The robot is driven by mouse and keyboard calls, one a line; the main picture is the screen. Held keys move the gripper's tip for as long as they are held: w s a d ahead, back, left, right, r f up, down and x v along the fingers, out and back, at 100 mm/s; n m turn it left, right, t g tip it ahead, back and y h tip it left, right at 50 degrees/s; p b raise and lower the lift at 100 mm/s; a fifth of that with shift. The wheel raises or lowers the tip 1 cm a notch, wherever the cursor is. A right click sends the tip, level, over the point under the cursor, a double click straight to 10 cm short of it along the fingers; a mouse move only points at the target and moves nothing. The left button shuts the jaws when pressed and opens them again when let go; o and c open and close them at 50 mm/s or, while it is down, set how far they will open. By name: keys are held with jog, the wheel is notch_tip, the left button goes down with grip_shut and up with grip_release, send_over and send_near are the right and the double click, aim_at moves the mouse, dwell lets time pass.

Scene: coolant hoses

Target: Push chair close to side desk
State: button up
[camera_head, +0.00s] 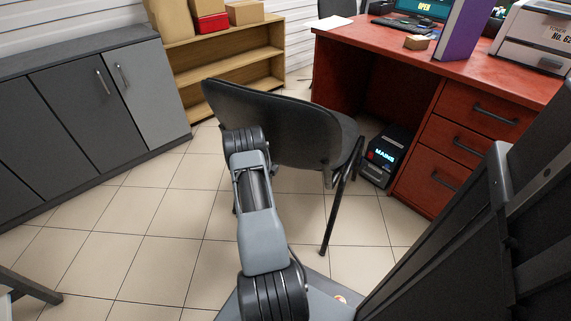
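A black chair (290,118) with a curved backrest and thin dark legs stands upright on the tiled floor, its back towards me. Its right side is close to the knee opening of the red desk (435,72). My arm reaches up from the bottom middle to the chair's backrest and hides part of the chair and its left legs. My gripper is not visible; the end of the arm is hidden behind my own links at the backrest. I cannot tell whether it touches the chair.
A black box with a lit display (383,156) stands on the floor under the desk. Grey cabinets (75,100) line the left, and a wooden shelf (228,62) with boxes stands behind the chair. A printer (535,38) sits on the desk. The left-middle floor is clear.

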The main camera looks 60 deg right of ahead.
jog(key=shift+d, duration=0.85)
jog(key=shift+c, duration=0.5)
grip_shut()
